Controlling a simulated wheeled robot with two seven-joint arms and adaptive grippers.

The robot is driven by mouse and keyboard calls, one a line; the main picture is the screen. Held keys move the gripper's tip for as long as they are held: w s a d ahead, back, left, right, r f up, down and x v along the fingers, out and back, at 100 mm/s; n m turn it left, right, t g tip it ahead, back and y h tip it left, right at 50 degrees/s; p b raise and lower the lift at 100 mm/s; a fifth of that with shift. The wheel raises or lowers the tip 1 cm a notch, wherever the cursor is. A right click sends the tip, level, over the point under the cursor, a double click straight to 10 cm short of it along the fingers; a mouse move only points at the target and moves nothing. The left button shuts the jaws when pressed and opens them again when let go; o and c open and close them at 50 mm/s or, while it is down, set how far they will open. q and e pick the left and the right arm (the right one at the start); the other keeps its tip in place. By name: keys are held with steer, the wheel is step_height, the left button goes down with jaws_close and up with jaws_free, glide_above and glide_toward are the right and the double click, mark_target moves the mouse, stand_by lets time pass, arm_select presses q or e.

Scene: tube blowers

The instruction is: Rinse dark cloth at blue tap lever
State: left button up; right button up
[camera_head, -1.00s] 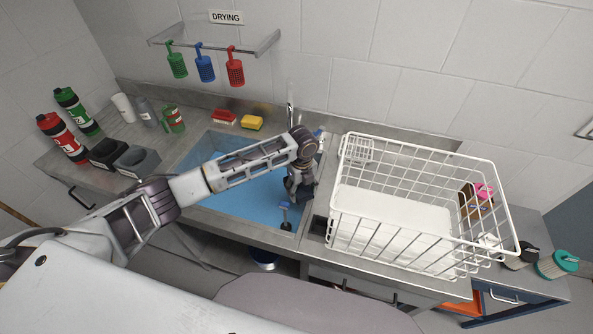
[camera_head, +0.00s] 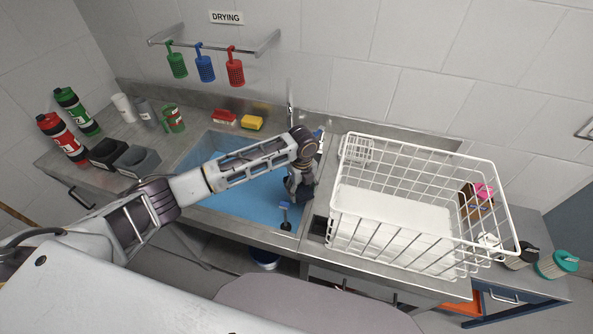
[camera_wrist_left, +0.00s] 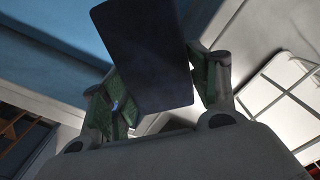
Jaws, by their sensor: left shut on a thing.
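My left gripper (camera_head: 299,192) points down over the right part of the blue sink basin (camera_head: 245,200). In the left wrist view, a dark, flat, navy-black cloth (camera_wrist_left: 145,50) sits between its green-padded fingers, which are shut on it. The metal tap (camera_head: 290,98) stands at the back of the sink, its lower part hidden behind my wrist. A small blue piece (camera_head: 318,133) shows just right of my wrist; I cannot tell for sure that it is the tap lever. My right gripper is not in view.
A white wire basket (camera_head: 425,165) stands right of the sink. A red brush (camera_head: 223,117) and yellow sponge (camera_head: 252,122) lie on the back ledge. Bottles and cups stand at left.

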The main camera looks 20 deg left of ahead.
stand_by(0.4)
arm_select(q)
steer(key=shift+s+d+r, duration=0.3)
steer(key=shift+s+r, duration=0.35)
steer(key=shift+s, duration=0.15)
steer(key=shift+s+d+r, duration=0.25)
steer(key=shift+s+r, duration=0.45)
steer(key=shift+s, duration=0.1)
steer(key=shift+s+d+r, duration=0.3)
steer(key=shift+s+r, duration=0.35)
steer(key=shift+s, duration=0.15)
